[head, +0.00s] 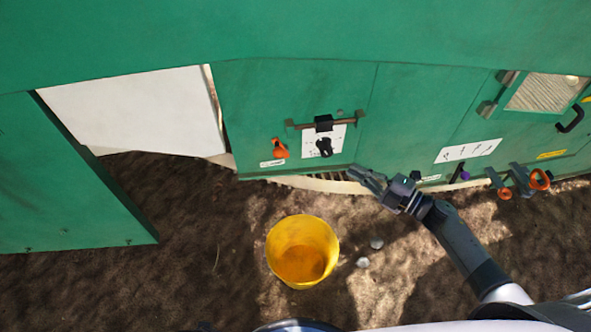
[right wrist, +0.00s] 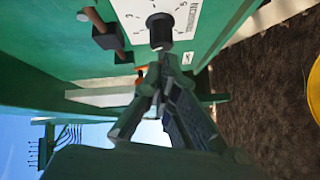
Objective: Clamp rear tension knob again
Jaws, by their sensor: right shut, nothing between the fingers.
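A black knob (head: 324,147) sits on a white scale plate on the green machine wall, with an orange knob (head: 280,148) to its left. I cannot tell which one is the rear tension knob. My right gripper (head: 357,174) is below and to the right of the black knob, apart from it in the head view. In the right wrist view the black knob (right wrist: 159,31) and its numbered dial show just beyond the closed fingertips (right wrist: 160,66). A bit of orange shows behind the fingers, mostly hidden. My right gripper is shut and empty. My left gripper is not in view.
A brown bar with a black block (head: 323,123) runs above the black knob. A yellow bucket (head: 302,250) stands on the soil below. Orange handles (head: 540,180) and a purple knob (head: 464,174) are at the right. The soil left of the bucket is clear.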

